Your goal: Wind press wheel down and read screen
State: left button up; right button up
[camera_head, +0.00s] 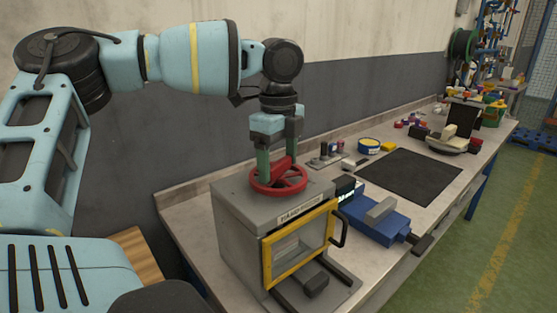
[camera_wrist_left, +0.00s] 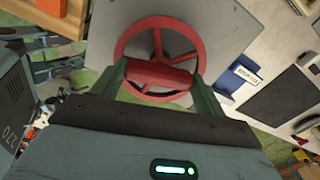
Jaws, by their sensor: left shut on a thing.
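The red press wheel (camera_head: 279,180) lies flat on top of the grey hand press (camera_head: 235,235). My left gripper (camera_head: 279,160) points down from above and is shut on the red bar of the wheel. In the left wrist view the green fingers of the left gripper (camera_wrist_left: 160,80) hold the ends of that bar, and the wheel rim (camera_wrist_left: 158,22) shows beyond it. The press has a yellow-framed front window (camera_head: 300,243) with a black handle. A small lit screen (camera_head: 346,187) is partly visible behind the press, too small to read. My right gripper is not in view.
A blue vise (camera_head: 375,218) stands right of the press. A black mat (camera_head: 408,176) covers the bench behind it. A blue and yellow tape roll (camera_head: 369,146), small coloured parts and a scale-like device (camera_head: 446,145) sit farther back. The wall runs along the bench's left side.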

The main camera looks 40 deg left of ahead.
aim_at(278, 162)
pick_arm(q)
jog(key=shift+m, duration=1.1)
jog(key=o, duration=1)
jog(key=shift+r, duration=3.95)
